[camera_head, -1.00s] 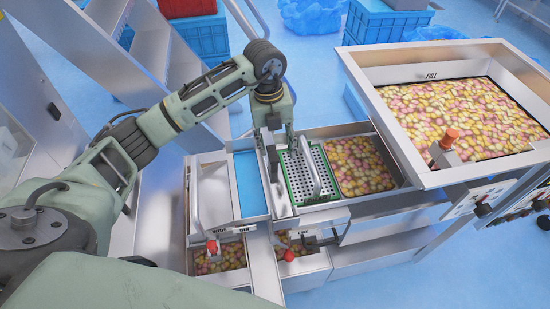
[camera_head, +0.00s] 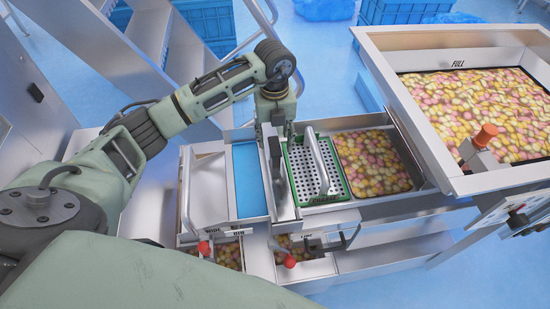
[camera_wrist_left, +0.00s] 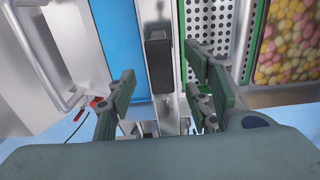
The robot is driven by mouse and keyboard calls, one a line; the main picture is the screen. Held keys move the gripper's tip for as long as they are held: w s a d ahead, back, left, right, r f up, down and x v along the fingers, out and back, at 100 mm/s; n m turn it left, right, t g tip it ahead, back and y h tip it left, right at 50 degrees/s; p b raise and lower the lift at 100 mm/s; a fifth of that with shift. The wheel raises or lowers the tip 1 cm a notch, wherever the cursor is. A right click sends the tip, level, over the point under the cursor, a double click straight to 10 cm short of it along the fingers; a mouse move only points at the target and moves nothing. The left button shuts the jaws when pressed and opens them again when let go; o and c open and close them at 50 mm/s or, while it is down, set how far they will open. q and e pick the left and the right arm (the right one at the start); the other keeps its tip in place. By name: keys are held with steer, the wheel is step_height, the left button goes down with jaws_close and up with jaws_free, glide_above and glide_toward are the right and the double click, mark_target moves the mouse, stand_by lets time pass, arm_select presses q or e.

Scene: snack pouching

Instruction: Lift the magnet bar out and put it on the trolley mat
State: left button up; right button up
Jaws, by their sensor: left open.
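The magnet bar appears to be the dark block (camera_wrist_left: 158,62) on a narrow metal strip in the left wrist view. In the head view a dark upright piece (camera_head: 275,158) shows there, just below my left gripper (camera_head: 275,125). In the left wrist view my left gripper (camera_wrist_left: 168,90) is open, its fingers apart on either side of the strip, with nothing between the tips that I can see held. A blue flat surface, possibly the trolley mat (camera_head: 247,180), lies just left of the strip. My right gripper is not in view.
A green-framed perforated tray (camera_head: 297,180) with an upright metal handle (camera_head: 317,162) stands close on the right. Beyond it is a bin of candies (camera_head: 372,160). A large hopper (camera_head: 415,100) rises at right. A metal loop handle (camera_head: 186,190) stands at left.

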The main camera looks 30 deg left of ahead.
mark_target(275, 145)
arm_select(q)
step_height(275, 145, down, 5)
steer(key=shift+r+p, duration=0.15)
steer(key=shift+p, duration=0.15)
jaws_close()
steer(key=shift+w, duration=0.1)
stand_by(0.4)
steer(key=shift+w+r, duration=0.1)
steer(key=shift+r, duration=0.05)
